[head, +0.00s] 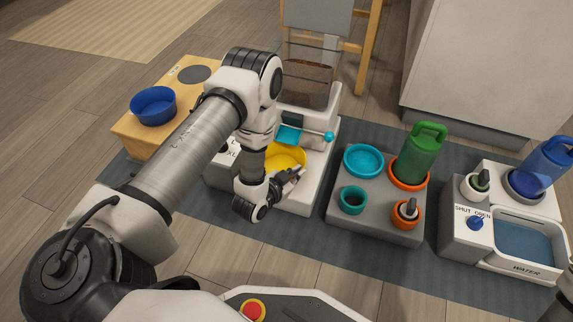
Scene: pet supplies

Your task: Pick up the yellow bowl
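The yellow bowl (287,156) sits on the pale base of the dispenser in the middle of the head view, under a cyan chute. My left arm partly covers its left side. My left gripper (294,178) is at the bowl's near side, its fingers pointing right and close to the near rim. I cannot tell whether the fingers touch the bowl or how far apart they are. My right gripper is not in view.
The clear dispenser (308,80) with brown contents rises behind the bowl. A cyan lever knob (328,136) sticks out to its right. A grey tray (376,222) with a cyan bowl (363,160) and green bottle (417,153) stands right. A blue bowl (153,106) is left.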

